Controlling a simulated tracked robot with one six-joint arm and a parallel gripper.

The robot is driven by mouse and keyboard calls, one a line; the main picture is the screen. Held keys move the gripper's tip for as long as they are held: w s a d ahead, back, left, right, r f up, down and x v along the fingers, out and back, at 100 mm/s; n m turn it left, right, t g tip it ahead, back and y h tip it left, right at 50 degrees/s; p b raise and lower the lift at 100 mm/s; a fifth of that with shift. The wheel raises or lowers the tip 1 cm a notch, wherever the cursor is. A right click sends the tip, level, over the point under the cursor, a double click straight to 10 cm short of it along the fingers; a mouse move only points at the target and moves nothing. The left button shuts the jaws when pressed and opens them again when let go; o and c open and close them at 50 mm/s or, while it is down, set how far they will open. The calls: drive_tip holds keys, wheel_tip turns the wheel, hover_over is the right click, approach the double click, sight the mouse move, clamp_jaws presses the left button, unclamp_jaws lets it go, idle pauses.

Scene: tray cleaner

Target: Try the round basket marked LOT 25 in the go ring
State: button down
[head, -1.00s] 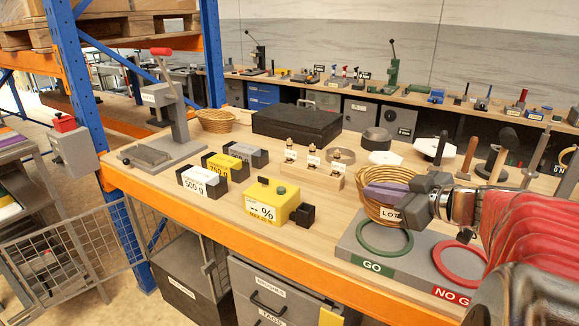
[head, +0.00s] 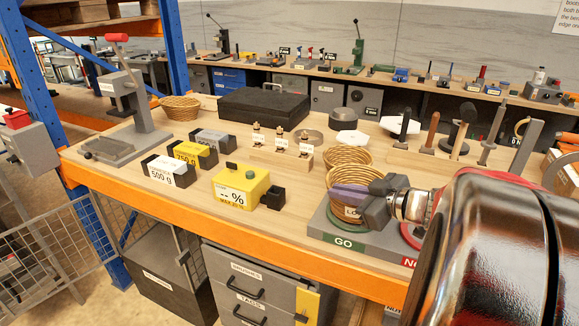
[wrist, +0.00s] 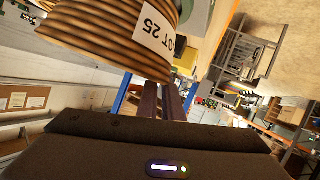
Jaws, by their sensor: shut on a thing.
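The woven round basket marked LOT 25 (head: 368,185) is held by my gripper (head: 350,197), whose fingers are shut at it. In the head view it is low over the GO side of the grey gauge board (head: 385,245) and covers most of the green go ring (head: 330,220). I cannot tell whether it touches or sits inside the ring. In the wrist view the basket (wrist: 85,40) fills the upper left, its LOT 25 label (wrist: 158,32) upside down, with my fingers beneath. The red NO GO ring is largely hidden by my arm.
Another woven basket (head: 346,156) shows just behind the held one. A yellow percent box (head: 240,187), weight blocks (head: 170,171) and a small rack (head: 282,158) stand to the left. Upright tools (head: 430,132) stand behind right. Bare wood lies in front of the blocks.

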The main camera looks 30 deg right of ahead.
drive_tip(key=shift+f, duration=0.35)
drive_tip(key=shift+f, duration=0.2)
idle(0.4)
drive_tip(key=c, duration=1.8)
unclamp_jaws()
drive_tip(key=shift+c, duration=0.2)
drive_tip(key=v, duration=1.3)
drive_tip(key=shift+s, duration=0.45)
drive_tip(key=shift+w+d, duration=0.1)
